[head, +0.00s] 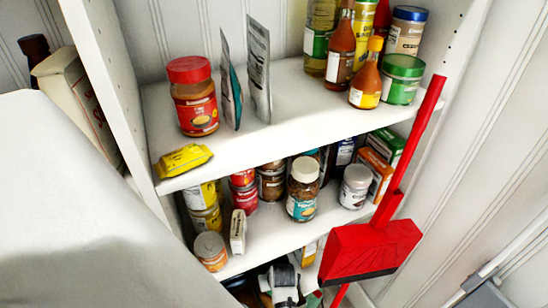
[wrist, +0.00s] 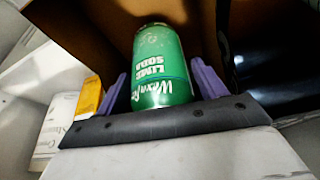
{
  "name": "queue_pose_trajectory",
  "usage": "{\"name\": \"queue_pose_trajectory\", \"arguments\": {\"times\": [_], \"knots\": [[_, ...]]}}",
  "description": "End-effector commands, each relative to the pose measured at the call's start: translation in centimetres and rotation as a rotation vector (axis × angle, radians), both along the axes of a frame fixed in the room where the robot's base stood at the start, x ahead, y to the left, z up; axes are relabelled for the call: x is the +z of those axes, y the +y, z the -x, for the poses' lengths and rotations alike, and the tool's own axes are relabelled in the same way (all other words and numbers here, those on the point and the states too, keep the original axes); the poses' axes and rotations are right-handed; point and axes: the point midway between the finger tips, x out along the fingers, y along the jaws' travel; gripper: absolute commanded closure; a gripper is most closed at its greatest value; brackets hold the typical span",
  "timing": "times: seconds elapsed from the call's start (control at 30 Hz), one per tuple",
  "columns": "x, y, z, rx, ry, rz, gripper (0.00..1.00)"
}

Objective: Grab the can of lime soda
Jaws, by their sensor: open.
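The can of lime soda (wrist: 162,68) is green with white lettering, which reads upside down in the wrist view. My gripper (wrist: 160,84) is open, with one purple finger on each side of the can. The can stands between the fingers; I cannot tell whether either pad touches it. In the head view, a white and black part of my arm shows at the bottom, by the lower shelving. I cannot make out the can in the head view.
In the wrist view, a yellow box (wrist: 88,97) and a white container (wrist: 55,130) stand left of the gripper. A brown surface lies behind the can. In the head view, jars and cans fill the middle shelf (head: 265,232), and a red dustpan (head: 368,248) hangs at right.

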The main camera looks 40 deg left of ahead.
Motion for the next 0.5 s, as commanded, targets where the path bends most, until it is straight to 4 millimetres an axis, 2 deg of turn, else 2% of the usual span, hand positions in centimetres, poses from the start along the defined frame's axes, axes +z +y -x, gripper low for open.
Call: {"name": "queue_pose_trajectory", "arguments": {"times": [0.27, 0.5], "knots": [[-0.39, 0.16, -0.1, 0.0, -0.001, -0.002, 0.3], [-0.37, 0.15, -0.08, 0.0, -0.001, -0.001, 0.59]]}}
